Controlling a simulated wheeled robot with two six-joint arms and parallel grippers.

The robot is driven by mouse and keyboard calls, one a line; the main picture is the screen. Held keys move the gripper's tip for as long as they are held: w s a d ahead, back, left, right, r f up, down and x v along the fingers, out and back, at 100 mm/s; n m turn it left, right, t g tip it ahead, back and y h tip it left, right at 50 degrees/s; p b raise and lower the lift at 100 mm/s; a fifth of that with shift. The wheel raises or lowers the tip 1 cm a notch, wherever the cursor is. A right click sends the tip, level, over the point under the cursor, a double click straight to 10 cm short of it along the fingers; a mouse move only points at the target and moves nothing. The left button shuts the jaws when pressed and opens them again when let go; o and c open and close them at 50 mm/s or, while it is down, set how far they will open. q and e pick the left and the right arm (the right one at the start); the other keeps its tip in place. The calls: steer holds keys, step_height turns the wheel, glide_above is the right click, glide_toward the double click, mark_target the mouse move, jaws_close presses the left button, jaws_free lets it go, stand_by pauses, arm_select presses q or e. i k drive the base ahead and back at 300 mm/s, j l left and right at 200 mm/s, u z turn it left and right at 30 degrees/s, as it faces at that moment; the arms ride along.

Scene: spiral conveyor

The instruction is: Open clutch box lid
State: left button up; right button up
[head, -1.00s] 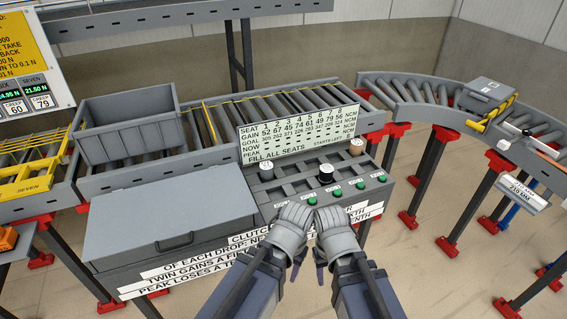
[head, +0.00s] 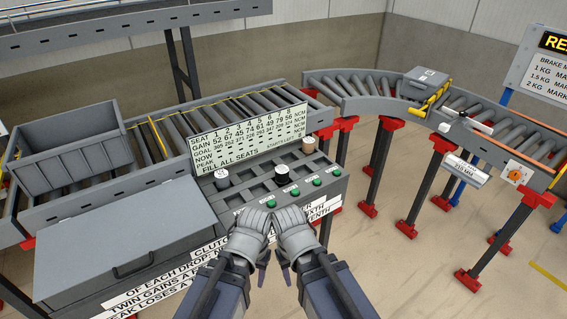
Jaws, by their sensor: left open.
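The clutch box is a wide grey box at the lower left. Its flat grey lid (head: 125,225) lies shut, with a dark handle (head: 133,262) at the front edge. White label strips (head: 150,290) run along the front below; my arms hide part of them. My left gripper (head: 252,226) is open and empty, to the right of the lid and apart from it, in front of the seat panel. My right gripper (head: 293,228) is close beside it on the right; its fingers are too bunched to read.
The seat panel (head: 318,195) beside the lid holds a few dark and light cylinders and green buttons. A sign (head: 250,139) stands behind it. An open grey bin (head: 70,147) sits on the roller conveyor behind the lid. A curved conveyor (head: 370,98) with red-footed legs runs right.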

mark_target(79, 257)
steer(key=u, duration=1.4)
steer(key=k+l+u, duration=0.2)
steer(key=l, duration=0.2)
steer(key=k, duration=0.05)
